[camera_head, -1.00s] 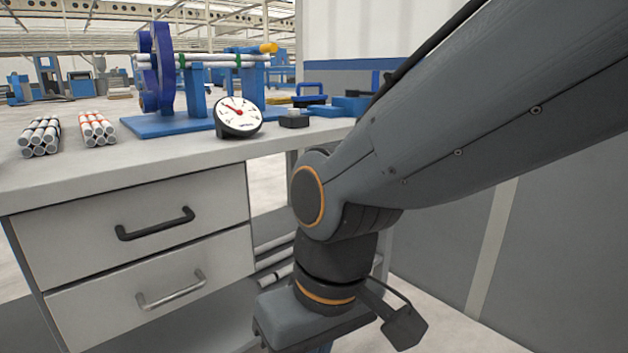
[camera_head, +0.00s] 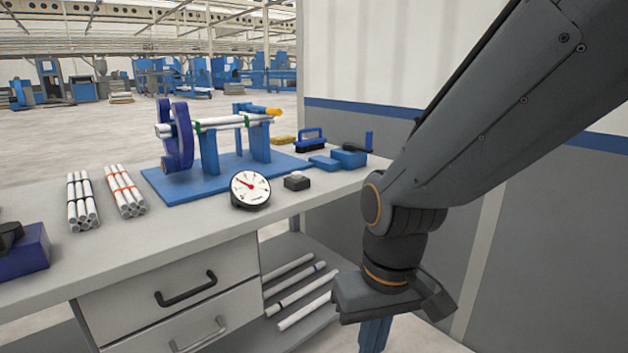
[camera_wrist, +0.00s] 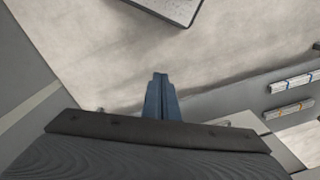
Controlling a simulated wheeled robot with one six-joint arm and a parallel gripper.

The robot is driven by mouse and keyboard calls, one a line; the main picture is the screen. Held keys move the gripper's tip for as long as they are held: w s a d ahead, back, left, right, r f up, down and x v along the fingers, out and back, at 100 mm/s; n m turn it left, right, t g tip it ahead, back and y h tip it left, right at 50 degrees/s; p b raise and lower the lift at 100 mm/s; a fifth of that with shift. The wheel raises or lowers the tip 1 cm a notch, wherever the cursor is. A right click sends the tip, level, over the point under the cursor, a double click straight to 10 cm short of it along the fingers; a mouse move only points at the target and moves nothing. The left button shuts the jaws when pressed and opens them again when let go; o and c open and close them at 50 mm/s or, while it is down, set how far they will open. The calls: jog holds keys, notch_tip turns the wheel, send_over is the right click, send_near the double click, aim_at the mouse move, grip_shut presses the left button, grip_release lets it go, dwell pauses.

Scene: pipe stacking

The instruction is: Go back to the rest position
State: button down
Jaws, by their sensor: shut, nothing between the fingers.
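My gripper (camera_head: 375,335) hangs from my arm at the right of the workbench, pointing down. Its blue fingers are partly cut off by the bottom edge of the head view. In the wrist view the blue fingers (camera_wrist: 160,92) are together with nothing between them, over the pale floor. My gripper is apart from the bench and touches nothing that I can see.
The workbench (camera_head: 130,250) carries two pipe stacks (camera_head: 82,202) (camera_head: 124,191), a blue pipe fixture (camera_head: 170,180), a round gauge (camera_head: 250,189) and blue blocks (camera_head: 349,156). Loose pipes (camera_head: 300,295) lie on a lower shelf. A grey wall (camera_head: 560,230) stands right.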

jog(key=s+d+r+m+p, duration=0.2)
jog(key=d+r+m+p, duration=0.1)
jog(key=d+r+p, duration=0.8)
jog(key=shift+s+r+h+p, duration=0.3)
jog(key=shift+r+p, duration=0.95)
jog(key=shift+p, duration=1.5)
